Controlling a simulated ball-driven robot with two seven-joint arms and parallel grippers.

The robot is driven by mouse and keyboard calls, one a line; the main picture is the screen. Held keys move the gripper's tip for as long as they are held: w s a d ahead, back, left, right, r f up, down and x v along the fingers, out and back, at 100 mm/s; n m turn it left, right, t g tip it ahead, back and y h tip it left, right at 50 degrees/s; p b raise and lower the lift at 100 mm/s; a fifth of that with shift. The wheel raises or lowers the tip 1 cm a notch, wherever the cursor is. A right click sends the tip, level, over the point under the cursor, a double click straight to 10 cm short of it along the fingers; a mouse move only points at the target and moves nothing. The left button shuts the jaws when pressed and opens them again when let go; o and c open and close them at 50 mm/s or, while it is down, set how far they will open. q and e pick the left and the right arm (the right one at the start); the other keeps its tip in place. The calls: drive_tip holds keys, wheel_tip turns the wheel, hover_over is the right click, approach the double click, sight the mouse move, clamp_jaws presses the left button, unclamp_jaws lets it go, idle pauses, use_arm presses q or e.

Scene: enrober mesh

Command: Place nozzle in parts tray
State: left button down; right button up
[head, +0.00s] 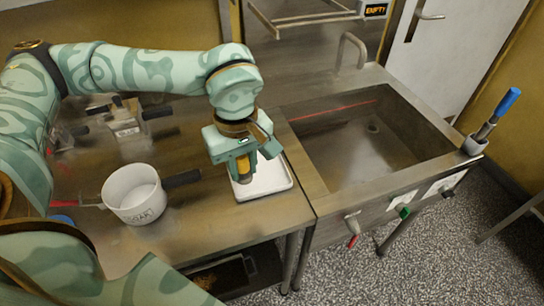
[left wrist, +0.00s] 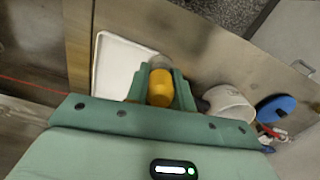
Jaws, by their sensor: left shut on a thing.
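My left gripper (head: 244,174) is shut on the nozzle (head: 243,165), an orange-yellow piece between the green fingers. The nozzle (left wrist: 160,88) also shows between the fingertips (left wrist: 160,76) in the left wrist view, with a clear or greyish end beyond it. The parts tray (head: 284,183) is a shallow white rectangular tray on the steel bench, left of the sink. The gripper is over the tray's left part in the head view. I cannot tell whether the nozzle touches the tray floor. My right gripper is not in view.
A white lettered pot (head: 135,195) with a dark handle stands left of the tray, its handle pointing towards the gripper. A steel sink basin (head: 370,135) lies to the right. A blue-handled brush (head: 497,115) stands in a holder at the sink's right corner.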

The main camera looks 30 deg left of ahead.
use_arm(q)
drive_tip(key=w+a+f+b, duration=0.1)
drive_tip(key=w+a+f, duration=0.1)
drive_tip(key=w+f, duration=0.1)
drive_tip(key=w+a+f+b, duration=0.1)
drive_tip(key=w+f, duration=0.2)
drive_tip(key=w, duration=0.2)
drive_tip(key=w+a+f+b, duration=0.1)
drive_tip(key=w+a+f, duration=0.1)
drive_tip(key=w+f, duration=0.1)
drive_tip(key=shift+w+a+f+b, duration=0.1)
drive_tip(key=shift+w+a+b, duration=0.25)
drive_tip(key=shift+w, duration=0.05)
drive_tip(key=f, duration=0.1)
drive_tip(key=f+b, duration=0.1)
drive_tip(key=f, duration=0.2)
drive_tip(key=shift+w+a, duration=0.2)
drive_tip(key=shift+w, duration=0.1)
drive_tip(key=shift+r, duration=0.15)
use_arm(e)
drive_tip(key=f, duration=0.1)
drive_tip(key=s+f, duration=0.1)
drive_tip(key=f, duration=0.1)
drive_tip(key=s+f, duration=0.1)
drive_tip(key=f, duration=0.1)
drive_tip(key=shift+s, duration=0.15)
use_arm(q)
drive_tip(key=c, duration=1.2)
unclamp_jaws()
